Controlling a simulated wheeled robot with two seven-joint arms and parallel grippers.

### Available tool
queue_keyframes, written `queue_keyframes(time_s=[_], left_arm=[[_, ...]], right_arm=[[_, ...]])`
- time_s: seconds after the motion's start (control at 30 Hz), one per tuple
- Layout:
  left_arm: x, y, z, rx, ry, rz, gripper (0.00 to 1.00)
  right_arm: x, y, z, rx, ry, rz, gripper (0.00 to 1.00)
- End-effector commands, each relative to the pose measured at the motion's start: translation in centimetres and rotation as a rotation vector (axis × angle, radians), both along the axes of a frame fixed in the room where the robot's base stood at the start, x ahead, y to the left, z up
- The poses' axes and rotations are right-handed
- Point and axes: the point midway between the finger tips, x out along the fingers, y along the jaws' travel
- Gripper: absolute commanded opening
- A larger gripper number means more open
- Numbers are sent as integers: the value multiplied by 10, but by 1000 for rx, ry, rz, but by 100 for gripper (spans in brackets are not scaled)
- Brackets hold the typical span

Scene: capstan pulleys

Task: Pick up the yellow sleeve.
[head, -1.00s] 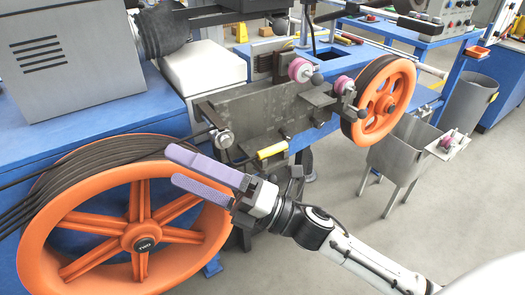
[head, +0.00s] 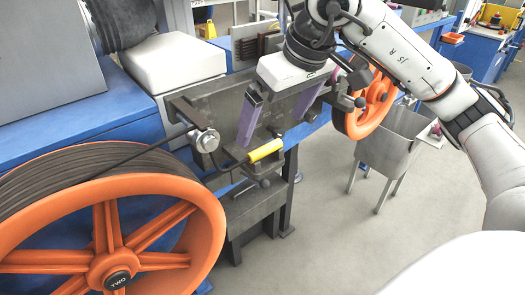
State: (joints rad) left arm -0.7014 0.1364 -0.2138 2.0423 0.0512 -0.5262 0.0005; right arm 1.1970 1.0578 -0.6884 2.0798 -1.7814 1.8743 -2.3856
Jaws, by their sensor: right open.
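The yellow sleeve (head: 265,150) is a short cylinder lying near level on a small dark bracket at the front of the grey metal plate (head: 215,108). A black cable runs to its left end. My right gripper (head: 272,128) comes down from above, with its two purple fingers spread wide. The left finger ends just above the sleeve's left part, and the right finger is up and to the right of its right end. The gripper is empty. I cannot tell whether a finger touches the sleeve. My left gripper is out of view.
A large orange wheel (head: 112,262) wound with black cable fills the lower left. A smaller orange wheel (head: 372,112) stands right of the gripper. A metal knob (head: 207,141) sits left of the sleeve. A grey bin (head: 388,150) stands on the floor, which is clear in front.

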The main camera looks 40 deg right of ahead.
Motion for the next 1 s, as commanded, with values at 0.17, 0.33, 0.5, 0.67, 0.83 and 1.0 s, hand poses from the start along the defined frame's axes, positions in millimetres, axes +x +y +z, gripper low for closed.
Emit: queue_keyframes(time_s=[0.17, 0.33, 0.5, 0.67, 0.83, 1.0], left_arm=[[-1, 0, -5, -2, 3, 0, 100], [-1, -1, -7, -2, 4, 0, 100], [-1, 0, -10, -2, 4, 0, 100], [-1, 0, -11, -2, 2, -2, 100], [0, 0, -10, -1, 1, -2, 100], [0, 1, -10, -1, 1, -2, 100]], right_arm=[[10, 2, -29, 2, 6, 1, 100], [17, 2, -44, 5, 5, 0, 100], [26, 0, -69, 5, 6, 0, 100], [33, 1, -82, 6, 3, 0, 100], [34, 1, -83, 6, 2, 1, 100], [34, 1, -83, 6, 2, 0, 85]])
